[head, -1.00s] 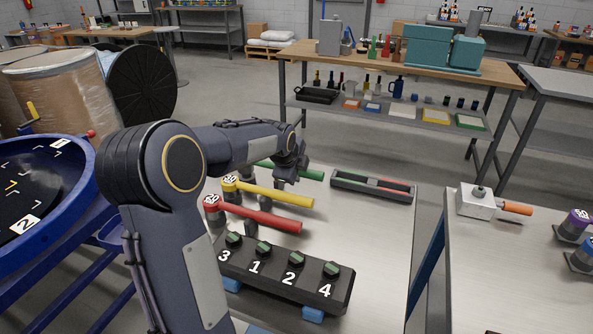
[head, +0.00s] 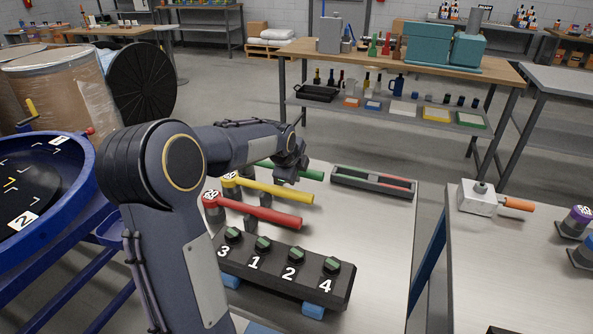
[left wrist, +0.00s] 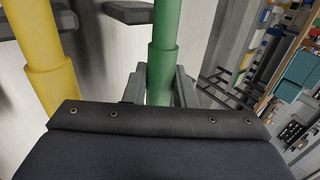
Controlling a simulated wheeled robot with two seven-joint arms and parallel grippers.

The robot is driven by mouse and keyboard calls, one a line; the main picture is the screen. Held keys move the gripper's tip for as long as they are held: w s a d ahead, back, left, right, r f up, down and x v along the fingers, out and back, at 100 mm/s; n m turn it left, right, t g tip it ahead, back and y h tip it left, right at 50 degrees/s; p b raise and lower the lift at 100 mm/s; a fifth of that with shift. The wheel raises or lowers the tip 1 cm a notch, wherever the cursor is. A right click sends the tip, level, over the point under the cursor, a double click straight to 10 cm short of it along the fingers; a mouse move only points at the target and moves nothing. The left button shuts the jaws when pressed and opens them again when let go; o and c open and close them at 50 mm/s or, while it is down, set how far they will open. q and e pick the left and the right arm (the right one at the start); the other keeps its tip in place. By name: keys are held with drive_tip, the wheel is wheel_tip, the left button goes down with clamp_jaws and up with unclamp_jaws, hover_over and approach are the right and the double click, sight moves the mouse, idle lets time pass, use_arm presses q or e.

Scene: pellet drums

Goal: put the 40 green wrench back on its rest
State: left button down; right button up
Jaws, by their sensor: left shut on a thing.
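The green wrench (head: 312,174) lies at the back of the row of wrenches on the metal table, partly hidden behind my left arm. My left gripper (head: 291,172) is shut on its handle. In the left wrist view the green handle (left wrist: 164,50) runs up between the fingers (left wrist: 160,85). The wrench's head, its number and its rest are hidden by my arm, so I cannot tell whether it is seated. The yellow wrench (head: 275,191) and the red wrench (head: 265,213) lie nearer, roughly parallel to it. My right gripper is not in view.
A black block with several numbered green knobs (head: 285,272) stands in front of the wrenches. A dark tray with green and red strips (head: 372,182) lies right of the green wrench. The tabletop between is clear. A blue-rimmed drum (head: 75,222) stands at left.

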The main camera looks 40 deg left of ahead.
use_arm(q)
drive_tip(key=shift+f, duration=0.25)
drive_tip(key=c, duration=1.2)
unclamp_jaws()
drive_tip(key=shift+c, duration=0.2)
drive_tip(key=shift+o, duration=0.6)
drive_tip(key=shift+f, duration=0.1)
drive_tip(key=v, duration=0.8)
